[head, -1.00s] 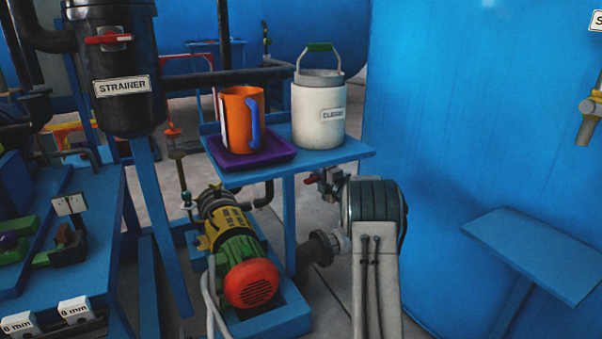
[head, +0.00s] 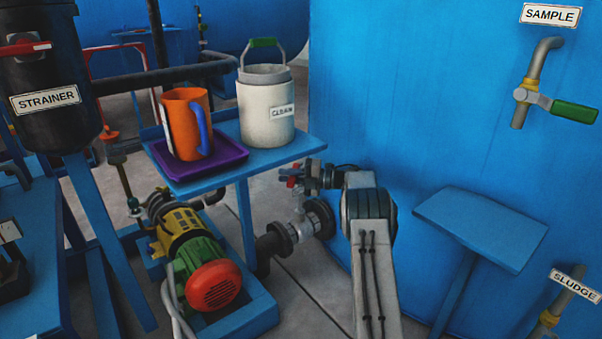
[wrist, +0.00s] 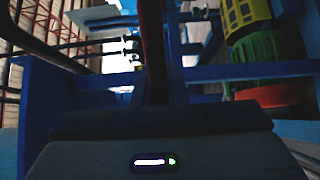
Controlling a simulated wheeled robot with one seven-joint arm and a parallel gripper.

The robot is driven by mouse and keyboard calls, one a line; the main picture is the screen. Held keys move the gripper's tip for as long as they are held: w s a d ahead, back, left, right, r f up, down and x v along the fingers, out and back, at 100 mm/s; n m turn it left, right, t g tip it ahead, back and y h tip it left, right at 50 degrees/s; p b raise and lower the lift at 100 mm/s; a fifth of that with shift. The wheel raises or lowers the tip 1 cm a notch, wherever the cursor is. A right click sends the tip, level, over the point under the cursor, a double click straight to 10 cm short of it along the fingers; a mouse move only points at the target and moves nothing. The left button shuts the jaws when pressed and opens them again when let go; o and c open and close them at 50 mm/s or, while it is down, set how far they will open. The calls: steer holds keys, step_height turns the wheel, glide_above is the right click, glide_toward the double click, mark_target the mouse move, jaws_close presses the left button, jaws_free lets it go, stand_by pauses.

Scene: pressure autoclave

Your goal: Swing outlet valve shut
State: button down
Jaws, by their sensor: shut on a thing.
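A small valve with a red handle (head: 291,181) sits on top of the pipework behind the pump, which I take to be the outlet valve; no label shows on it. My arm reaches in from the front, and my gripper (head: 304,178) is at this handle, from its right side. The jaws are shut on the handle, though the fingertips are small and partly hidden. In the wrist view, a dark reddish bar (wrist: 154,50) rises from behind the dark gripper body (wrist: 160,140); the exact grip is hard to see.
A pump (head: 212,285) stands left of the valve. Above it, a blue shelf (head: 290,150) holds an orange jug (head: 183,125) on a purple tray (head: 226,160) and a white can (head: 266,110). A blue tank (head: 410,90) and small bare shelf (head: 480,228) are right.

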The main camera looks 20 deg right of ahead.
steer(key=shift+s+d+f, duration=0.1)
steer(key=shift+s+d, duration=0.05)
stand_by(0.3)
steer(key=c, duration=1.4)
jaws_free()
steer(key=shift+c, duration=0.2)
